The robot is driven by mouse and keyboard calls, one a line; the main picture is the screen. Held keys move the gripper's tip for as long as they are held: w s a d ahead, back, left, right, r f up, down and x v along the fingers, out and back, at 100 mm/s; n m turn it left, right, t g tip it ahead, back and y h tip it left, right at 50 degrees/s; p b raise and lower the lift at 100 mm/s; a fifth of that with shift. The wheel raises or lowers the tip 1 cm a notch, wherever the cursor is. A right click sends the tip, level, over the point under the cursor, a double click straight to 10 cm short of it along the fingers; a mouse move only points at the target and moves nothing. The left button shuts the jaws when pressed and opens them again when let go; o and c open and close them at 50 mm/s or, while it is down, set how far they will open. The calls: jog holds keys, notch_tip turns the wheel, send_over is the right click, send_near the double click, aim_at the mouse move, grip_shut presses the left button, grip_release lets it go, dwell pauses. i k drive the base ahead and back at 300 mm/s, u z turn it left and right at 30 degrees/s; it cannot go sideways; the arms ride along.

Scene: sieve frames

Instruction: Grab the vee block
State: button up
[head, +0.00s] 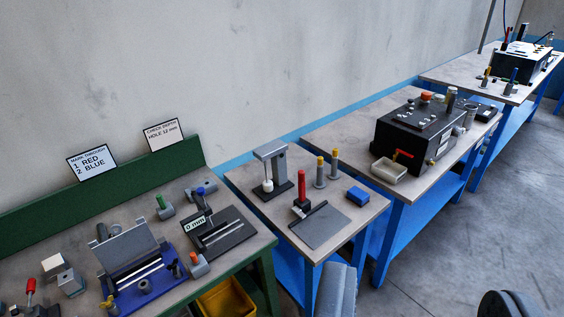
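No block shows a clear vee groove at this distance, so I cannot tell for certain which is the vee block. A small grey block with a pale top (65,275) stands at the left of the green-backed bench (235,262) and is a possible match. Other small grey blocks on that bench are one with a green peg (165,208) and one with an orange peg (198,265). My gripper cannot be made out in this view, and I see nothing held.
A blue-based hinged fixture (140,290) and a dark gauge plate (222,238) crowd the green bench. The middle table (350,222) holds a grey stand (271,170) and a blue block (358,195). A black machine (415,130) stands further right. Floor (455,240) is open at right.

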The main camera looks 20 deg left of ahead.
aim_at(55, 266)
jog(key=u, duration=0.45)
jog(key=i, duration=1.15)
jog(key=u, duration=1.5)
jog(key=i, duration=0.9)
jog(key=u, duration=0.4)
jog(key=k, duration=0.75)
jog(key=u, duration=0.2)
jog(key=i, duration=0.8)
jog(key=z, duration=0.2)
